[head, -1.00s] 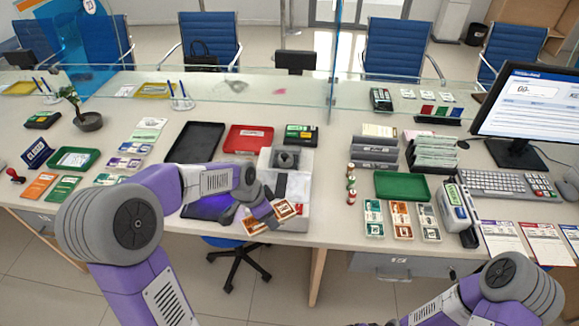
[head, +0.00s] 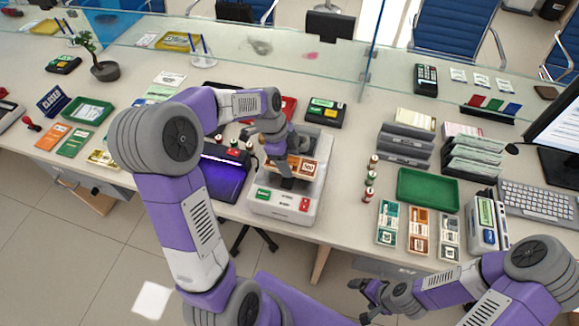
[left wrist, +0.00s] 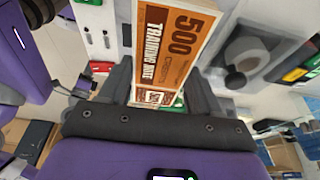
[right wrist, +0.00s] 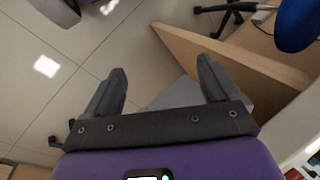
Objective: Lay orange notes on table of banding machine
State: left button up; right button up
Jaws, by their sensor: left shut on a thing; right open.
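The orange notes (head: 306,167) are a flat bundle marked 500 in the left wrist view (left wrist: 175,45). My left gripper (head: 285,160) is shut on their near end; its fingers lie on both sides of the bundle. The banding machine (head: 285,206) is a pale unit with a green and a red button on its front. The notes are over its middle, and the arm and notes hide much of its table. I cannot tell whether they touch it. My right gripper (head: 370,297) is open and empty, in front of the counter; its wrist view (right wrist: 160,90) shows floor between the fingers.
A device with a purple-lit slot (head: 222,178) stands just left of the machine. Small bottles (head: 371,178) stand to its right, then a green tray (head: 428,190) and several banded note packs (head: 418,228). A glass screen runs along the back.

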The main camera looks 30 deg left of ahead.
pick_arm(q)
jog(key=shift+f, duration=1.75)
jog(key=shift+f+b, duration=0.1)
jog(key=shift+b, duration=0.3)
jog(key=o, duration=1.1)
jog(key=shift+a+r, duration=0.1)
jog(key=shift+r, duration=0.2)
jog(key=p+v, duration=0.3)
jog(key=v, duration=0.8)
jog(key=shift+r, duration=0.3)
